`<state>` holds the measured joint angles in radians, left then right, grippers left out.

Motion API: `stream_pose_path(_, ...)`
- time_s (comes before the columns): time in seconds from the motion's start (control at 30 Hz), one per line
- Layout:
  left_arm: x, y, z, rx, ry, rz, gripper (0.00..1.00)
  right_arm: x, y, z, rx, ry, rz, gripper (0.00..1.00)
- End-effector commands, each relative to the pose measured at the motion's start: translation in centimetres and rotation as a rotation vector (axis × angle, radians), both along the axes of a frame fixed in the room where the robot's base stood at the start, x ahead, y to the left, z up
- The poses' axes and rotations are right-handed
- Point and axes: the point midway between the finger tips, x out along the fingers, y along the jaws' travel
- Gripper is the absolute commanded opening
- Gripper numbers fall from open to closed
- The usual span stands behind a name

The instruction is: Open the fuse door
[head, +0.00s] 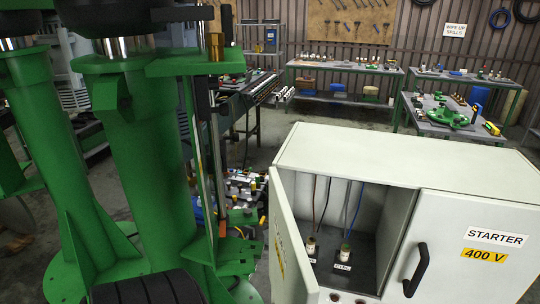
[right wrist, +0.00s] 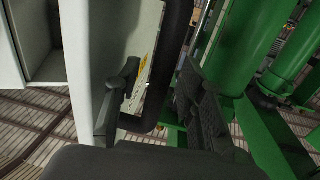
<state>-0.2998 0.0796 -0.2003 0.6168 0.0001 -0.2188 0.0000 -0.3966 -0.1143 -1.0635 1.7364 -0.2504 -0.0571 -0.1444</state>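The grey cabinet (head: 390,165) stands at the lower right of the head view. Its left door (head: 290,235) is swung partly open towards me, showing fuses (head: 345,254) and wires inside. This door also fills the left middle of the right wrist view (right wrist: 95,60), with its curved black handle (right wrist: 176,45). My right gripper (right wrist: 160,85) is open, with one finger on each side of the handle; I cannot tell whether either touches it. It does not show in the head view. My left gripper is in neither view.
The cabinet's right door (head: 470,260) is closed, with its own black handle (head: 416,270). A large green machine (head: 145,150) stands close on the left and also beside my gripper in the right wrist view.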

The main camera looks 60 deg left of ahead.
Motion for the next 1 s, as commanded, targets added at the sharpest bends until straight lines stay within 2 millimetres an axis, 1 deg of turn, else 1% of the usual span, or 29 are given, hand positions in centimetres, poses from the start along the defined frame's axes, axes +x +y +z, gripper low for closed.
stream_pose_path(0.17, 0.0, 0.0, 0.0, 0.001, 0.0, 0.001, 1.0, -1.0, -1.5, -0.1, -0.001, 0.002, 0.0, 0.36)
stream_pose_path(0.4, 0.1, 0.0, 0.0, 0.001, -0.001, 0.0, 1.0, -3.8, -5.8, -0.1, -0.003, 0.002, 0.001, 0.36)
stream_pose_path(0.6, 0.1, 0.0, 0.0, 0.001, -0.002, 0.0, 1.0, -5.6, -8.8, -0.1, -0.002, 0.001, 0.0, 0.36)
stream_pose_path(0.7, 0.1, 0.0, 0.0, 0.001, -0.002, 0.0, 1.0, -6.1, -9.6, -0.1, -0.001, 0.0, -0.001, 0.36)
stream_pose_path(0.8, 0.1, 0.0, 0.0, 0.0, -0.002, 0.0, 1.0, -6.4, -10.0, 0.0, -0.001, -0.001, 0.0, 0.36)
stream_pose_path(1.0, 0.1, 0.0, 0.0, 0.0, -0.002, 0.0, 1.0, -6.4, -10.1, 0.0, 0.0, -0.001, -0.001, 0.36)
